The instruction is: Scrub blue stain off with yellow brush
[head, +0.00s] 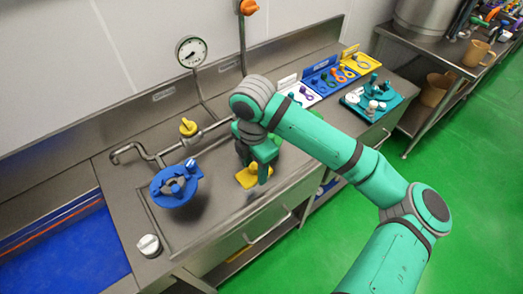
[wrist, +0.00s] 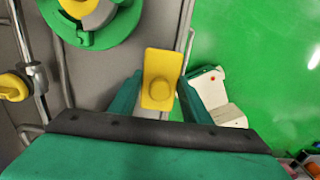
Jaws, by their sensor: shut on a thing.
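The yellow brush (head: 246,178) is between the fingers of my gripper (head: 260,170), over the steel counter right of the blue fixture. In the wrist view the brush (wrist: 161,66) shows as a yellow block with a round knob, and the teal fingers of my gripper (wrist: 160,97) are closed on its sides. I cannot tell whether the brush touches the counter. I cannot make out a blue stain in either view; my gripper and the brush cover part of the counter.
A blue round fixture (head: 170,189) stands over the sink area, with a yellow valve knob (head: 188,127) behind it. A white knob-like thing (head: 149,245) is at the front left. Coloured trays (head: 323,79) and a teal fixture (head: 384,103) are farther right.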

